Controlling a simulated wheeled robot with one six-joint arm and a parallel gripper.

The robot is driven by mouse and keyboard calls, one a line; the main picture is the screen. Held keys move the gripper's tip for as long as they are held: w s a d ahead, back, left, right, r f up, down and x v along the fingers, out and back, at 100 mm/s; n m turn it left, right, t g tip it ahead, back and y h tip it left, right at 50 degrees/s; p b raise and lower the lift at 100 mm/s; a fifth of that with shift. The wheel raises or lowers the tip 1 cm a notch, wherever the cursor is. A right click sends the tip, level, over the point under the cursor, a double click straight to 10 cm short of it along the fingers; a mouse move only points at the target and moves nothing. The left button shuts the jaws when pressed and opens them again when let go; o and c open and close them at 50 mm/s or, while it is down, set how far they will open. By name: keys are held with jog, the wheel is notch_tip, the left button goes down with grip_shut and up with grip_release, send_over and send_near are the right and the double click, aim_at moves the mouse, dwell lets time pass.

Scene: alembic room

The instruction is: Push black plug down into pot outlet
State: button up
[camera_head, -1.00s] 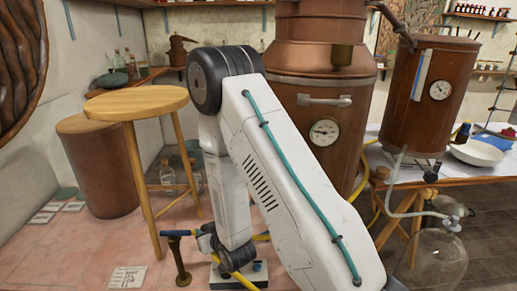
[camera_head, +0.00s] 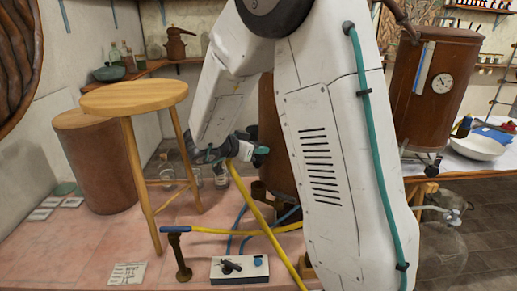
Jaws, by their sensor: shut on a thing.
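My gripper (camera_head: 248,150) is small in view at the end of my raised forearm, left of the copper pot. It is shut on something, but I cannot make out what. A yellow cable (camera_head: 262,226) runs from the gripper down to the bottom of the view. A white box (camera_head: 246,276) on the tiled floor bears a small black piece (camera_head: 230,266) and a blue piece (camera_head: 258,261). I cannot tell whether the black piece is the plug. The copper pot (camera_head: 275,140) is mostly hidden behind my arm, and I cannot make out its outlet.
A round wooden stool (camera_head: 135,97) and a brown drum (camera_head: 95,165) stand at left. A post with a blue-ended handle (camera_head: 183,262) stands beside the box. A smaller copper vessel (camera_head: 430,90) and a white bowl (camera_head: 478,147) are at right.

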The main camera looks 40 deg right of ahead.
aim_at(258, 162)
jog(key=shift+s+a+f+m+g, duration=0.3)
jog(key=shift+s+f+m+g, duration=0.3)
jog(key=shift+f, duration=0.3)
jog(key=shift+s+a+f+m+g, duration=0.3)
jog(key=shift+s+f+m+g, duration=0.2)
jog(key=shift+s+f+g, duration=0.3)
jog(key=shift+w+a+f, duration=0.1)
jog(key=shift+w+f, duration=0.05)
jog(key=shift+f, duration=2.25)
dwell(3.9)
